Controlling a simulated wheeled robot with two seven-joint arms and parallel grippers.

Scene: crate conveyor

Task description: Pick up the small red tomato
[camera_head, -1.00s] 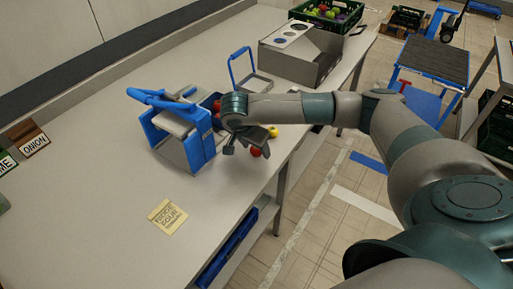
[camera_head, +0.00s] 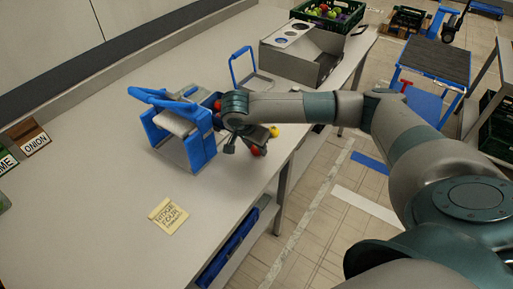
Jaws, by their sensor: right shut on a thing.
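The small red tomato (camera_head: 255,152) is near the table's right edge, low between the fingers of my right gripper (camera_head: 245,147). The gripper points down and is shut on it; its fingers hide part of the tomato. I cannot tell whether the tomato still touches the table. A yellow round fruit (camera_head: 274,131) lies just behind and to the right of the gripper. More red shows at the crate-like blue holder (camera_head: 217,105), partly hidden by my wrist. My left gripper is out of view.
A blue and grey carrier (camera_head: 180,135) stands close left of the gripper. A grey box with round holes (camera_head: 300,60) and a blue-framed stand (camera_head: 250,75) are behind. A yellow note (camera_head: 168,215) lies in front on the grey table (camera_head: 100,225). The front of the table is mostly clear.

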